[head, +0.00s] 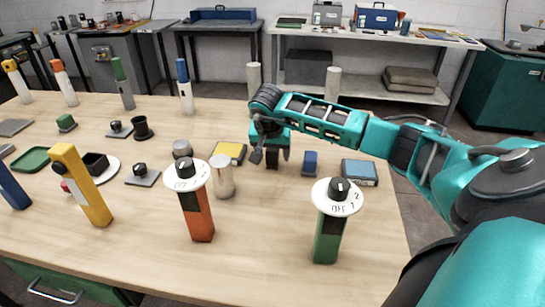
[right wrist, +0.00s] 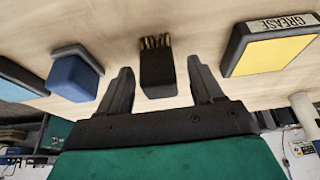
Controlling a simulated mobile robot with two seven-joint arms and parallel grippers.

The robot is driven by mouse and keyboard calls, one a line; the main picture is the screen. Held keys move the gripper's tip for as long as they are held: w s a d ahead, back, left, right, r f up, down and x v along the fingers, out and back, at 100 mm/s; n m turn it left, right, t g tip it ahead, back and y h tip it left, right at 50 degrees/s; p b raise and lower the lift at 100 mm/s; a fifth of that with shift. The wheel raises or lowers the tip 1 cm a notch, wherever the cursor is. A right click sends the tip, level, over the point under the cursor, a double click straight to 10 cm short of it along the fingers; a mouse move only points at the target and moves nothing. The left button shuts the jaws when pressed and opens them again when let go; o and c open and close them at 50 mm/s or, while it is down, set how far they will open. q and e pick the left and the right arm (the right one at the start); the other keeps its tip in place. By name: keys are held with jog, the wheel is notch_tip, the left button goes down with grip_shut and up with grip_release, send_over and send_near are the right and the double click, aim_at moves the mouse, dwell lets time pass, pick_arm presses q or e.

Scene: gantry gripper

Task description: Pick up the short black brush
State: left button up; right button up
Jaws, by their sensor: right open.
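The short black brush (head: 271,161) stands on the wooden table below my right gripper, partly hidden by it in the head view. In the right wrist view the brush (right wrist: 158,72) is a dark block with tan bristles at one end. My right gripper (head: 271,156) points down at it and is open. In the right wrist view its two fingers (right wrist: 163,85) are to either side of the brush, with a visible gap on each side. My left gripper is not in view.
A yellow grease tin (head: 230,151) is left of the brush, and a blue block (head: 310,161) and blue tin (head: 360,173) are right of it. A metal cylinder (head: 223,177) and two dial-topped posts, orange (head: 201,219) and green (head: 328,242), stand nearer.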

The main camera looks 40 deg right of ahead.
jog(key=shift+w+d+f, duration=0.2)
jog(key=shift+d+f, duration=0.05)
jog(key=shift+f, duration=0.4)
jog(key=shift+c, duration=0.4)
jog(key=c, duration=1)
jog(key=shift+r, duration=0.2)
